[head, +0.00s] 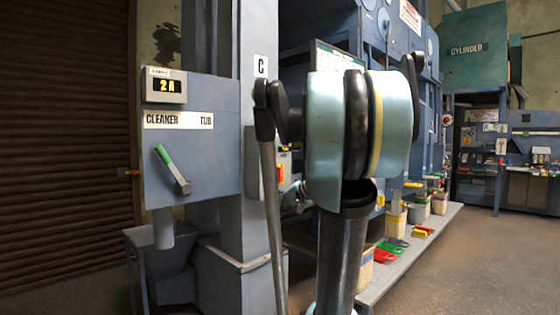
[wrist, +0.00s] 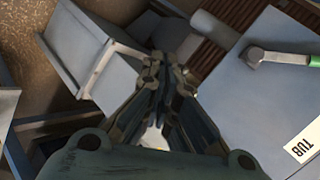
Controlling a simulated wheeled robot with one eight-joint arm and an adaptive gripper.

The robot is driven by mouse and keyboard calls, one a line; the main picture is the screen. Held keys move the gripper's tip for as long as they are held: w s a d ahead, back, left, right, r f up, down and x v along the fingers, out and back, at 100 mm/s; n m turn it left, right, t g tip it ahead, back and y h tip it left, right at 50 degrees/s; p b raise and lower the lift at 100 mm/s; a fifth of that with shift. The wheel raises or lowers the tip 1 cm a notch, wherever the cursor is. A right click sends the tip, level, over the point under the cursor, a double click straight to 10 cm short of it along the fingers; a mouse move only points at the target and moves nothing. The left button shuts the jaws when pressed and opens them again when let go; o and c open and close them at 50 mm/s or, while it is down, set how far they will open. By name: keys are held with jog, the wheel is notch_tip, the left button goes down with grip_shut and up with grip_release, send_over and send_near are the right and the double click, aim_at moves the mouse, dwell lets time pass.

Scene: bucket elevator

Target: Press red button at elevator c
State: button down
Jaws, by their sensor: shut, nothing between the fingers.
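The C sign (head: 261,67) is on the blue-grey column, left of my arm in the head view. Below it, a narrow control box (head: 283,170) with a small red patch shows partly behind my arm. I cannot tell whether that red patch is the button. My gripper (wrist: 166,68) shows in the wrist view with its fingers together and nothing between them. It points toward a pale box-like chute (wrist: 95,50) and the blue cabinet (wrist: 255,100). No red button shows in the wrist view. My arm hides my gripper in the head view.
The cleaner tub cabinet (head: 190,190) has a green-handled lever (head: 172,168) and a 2A display (head: 164,86). A low platform (head: 410,250) with bins and coloured scoops runs along the right. Open floor (head: 480,265) lies at right. A brown shutter (head: 65,140) stands at left.

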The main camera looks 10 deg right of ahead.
aim_at(276, 156)
jog(key=w+d+r+m+t+y, duration=0.1)
jog(key=w+d+r+m+t, duration=0.2)
jog(key=w+d+r, duration=0.4)
jog(key=w+d+r+m+t+y, duration=0.1)
jog(key=w+d+r+m+t, duration=0.2)
jog(key=w+d+r, duration=0.5)
jog(key=w+r+t, duration=0.1)
jog(key=w+r, duration=0.1)
jog(key=w, duration=0.3)
jog(key=shift+w+d+r+t, duration=0.15)
jog(key=shift+w+r+t, duration=0.1)
jog(key=shift+w+t, duration=0.15)
jog(key=x, duration=1.4)
jog(key=shift+s+r, duration=0.1)
jog(key=shift+s, duration=0.05)
